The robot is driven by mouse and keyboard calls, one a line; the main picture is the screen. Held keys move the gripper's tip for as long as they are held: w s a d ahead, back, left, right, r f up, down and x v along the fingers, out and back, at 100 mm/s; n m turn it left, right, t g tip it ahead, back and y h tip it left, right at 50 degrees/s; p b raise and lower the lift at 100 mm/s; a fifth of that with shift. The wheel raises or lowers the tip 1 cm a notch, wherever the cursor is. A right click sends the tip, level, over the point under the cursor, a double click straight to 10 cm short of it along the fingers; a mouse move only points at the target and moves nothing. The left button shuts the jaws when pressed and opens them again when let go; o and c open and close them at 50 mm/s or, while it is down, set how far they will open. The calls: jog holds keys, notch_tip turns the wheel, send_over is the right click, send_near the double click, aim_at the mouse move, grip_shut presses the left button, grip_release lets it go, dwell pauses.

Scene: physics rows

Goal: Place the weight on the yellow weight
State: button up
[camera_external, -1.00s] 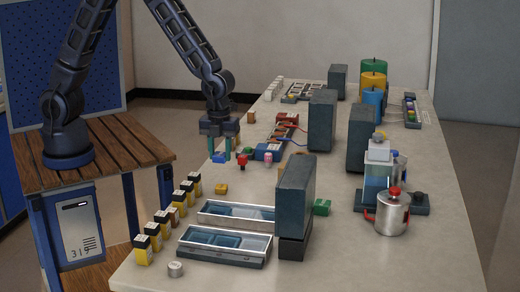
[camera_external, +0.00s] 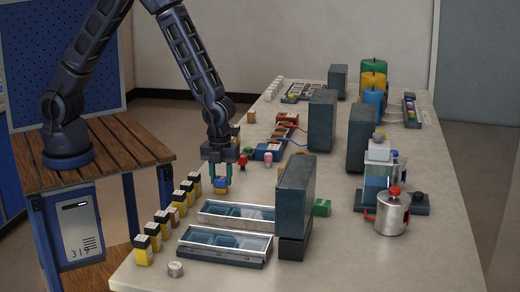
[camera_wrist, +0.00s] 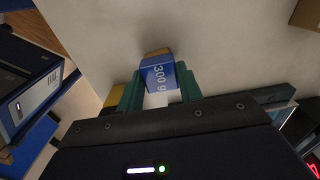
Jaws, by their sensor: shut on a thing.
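A blue weight (camera_external: 221,181), marked "300 g" in the wrist view (camera_wrist: 158,76), is held between the two green fingers of my gripper (camera_external: 221,174). My gripper is shut on it and points straight down. The yellow weight (camera_external: 221,190) is on the table directly below the blue weight. In the external view the blue weight appears right above it, and I cannot tell whether they touch. In the wrist view a yellow-brown edge (camera_wrist: 155,53) shows just past the blue weight.
A row of yellow-and-black boxes (camera_external: 167,217) stands left of the gripper along the table edge. Glass-topped trays (camera_external: 236,213) lie in front. A red weight (camera_external: 243,164) and a pink one (camera_external: 267,159) stand behind right. A tall dark block (camera_external: 296,190) stands to the right.

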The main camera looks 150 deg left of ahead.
aim_at(221, 179)
jog(key=shift+f, duration=0.1)
jog(key=o, duration=1.2)
notch_tip(221, 179, up, 12)
jog(key=d+r+n, duration=0.2)
jog(key=d+r, duration=0.9)
jog(key=s+d+r+n+t+y, duration=0.1)
jog(key=d+r, duration=0.3)
jog(key=d, duration=0.2)
jog(key=s+d+r+n+t, duration=0.1)
jog(key=s+d+r, duration=0.1)
jog(key=d+r, duration=0.35)
jog(key=s+d+r+n+t, duration=0.1)
jog(key=s+d+r+n, duration=0.1)
jog(key=s+d, duration=0.6)
jog(key=s+d+r+n+t+h, duration=0.1)
jog(key=s+d+r+n, duration=0.1)
jog(key=s+d, duration=0.6)
jog(key=shift+s+d+r+n+t, duration=0.2)
jog(key=shift+d+n+t, duration=0.1)
jog(key=shift+d+n, duration=0.3)
